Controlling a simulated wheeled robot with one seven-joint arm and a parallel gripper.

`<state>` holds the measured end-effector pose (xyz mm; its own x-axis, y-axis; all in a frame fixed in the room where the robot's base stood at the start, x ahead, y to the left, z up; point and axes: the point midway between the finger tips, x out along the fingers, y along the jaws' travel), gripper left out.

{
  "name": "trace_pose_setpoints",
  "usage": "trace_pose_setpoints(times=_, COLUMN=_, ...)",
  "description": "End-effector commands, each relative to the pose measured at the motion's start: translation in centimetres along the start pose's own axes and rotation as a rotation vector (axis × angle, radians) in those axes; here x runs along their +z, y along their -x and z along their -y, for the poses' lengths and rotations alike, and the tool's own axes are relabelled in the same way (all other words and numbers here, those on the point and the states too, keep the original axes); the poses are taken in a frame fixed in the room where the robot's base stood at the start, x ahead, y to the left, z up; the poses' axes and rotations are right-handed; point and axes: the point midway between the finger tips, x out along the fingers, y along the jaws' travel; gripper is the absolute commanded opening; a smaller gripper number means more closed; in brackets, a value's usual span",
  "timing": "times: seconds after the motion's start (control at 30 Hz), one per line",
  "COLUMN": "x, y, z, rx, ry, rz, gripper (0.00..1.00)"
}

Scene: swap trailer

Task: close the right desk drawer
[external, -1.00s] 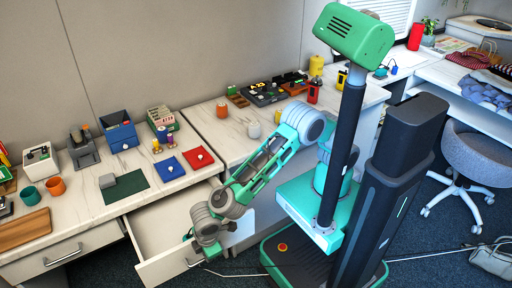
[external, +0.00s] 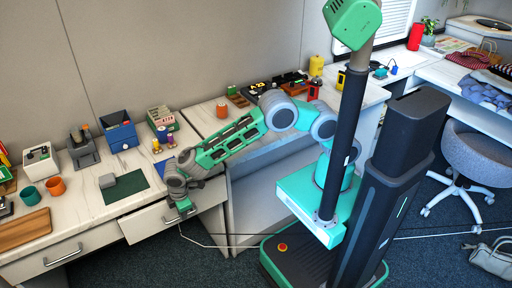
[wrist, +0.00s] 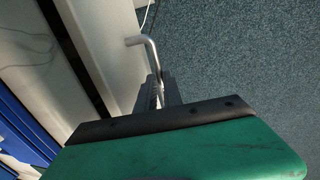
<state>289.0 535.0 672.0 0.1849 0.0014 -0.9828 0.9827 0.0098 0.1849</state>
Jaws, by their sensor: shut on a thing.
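The right desk drawer (external: 142,227) is white with a metal bar handle. My gripper (external: 188,213) is at this front, shut on the drawer handle. In the wrist view my gripper's dark fingers (wrist: 158,92) are around the lower end of the handle (wrist: 146,44). A dark strip (wrist: 78,55) lies beside the drawer front (wrist: 105,40) there.
The left drawer (external: 62,257) is shut. The desk top (external: 85,205) above holds a green mat (external: 128,187), a blue bin (external: 121,134) and cups. Dark carpet (external: 190,265) is free in front. A thin cable (external: 215,246) hangs near my gripper.

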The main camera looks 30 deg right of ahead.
Motion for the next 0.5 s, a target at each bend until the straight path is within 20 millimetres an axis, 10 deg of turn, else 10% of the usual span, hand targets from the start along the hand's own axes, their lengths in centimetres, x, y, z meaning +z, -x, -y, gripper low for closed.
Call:
trace_pose_setpoints(times=0.47, x=-0.06, y=-0.06, z=-0.66, rx=0.0, ry=0.001, rz=-0.001, gripper=0.0)
trace_pose_setpoints(times=0.5, x=-0.06, y=-0.06, z=-0.66, rx=0.0, ry=0.0, rz=-0.001, gripper=0.12)
